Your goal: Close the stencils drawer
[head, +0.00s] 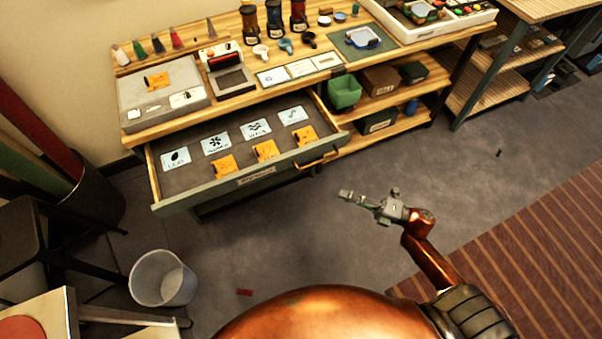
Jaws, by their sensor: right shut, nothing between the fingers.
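The stencils drawer (188,196) stands pulled out from the wooden costume table (146,131). My right gripper (345,196) is shut and empty, over the floor to the right of and in front of the drawer, apart from the handle. My left gripper is not in view.
A white bin (163,279) stands on the floor in front of the drawer's left end. A dark stool (35,245) is at the left. Open shelves (405,124) with boxes adjoin the drawer's right side. Grey floor lies clear around my right gripper.

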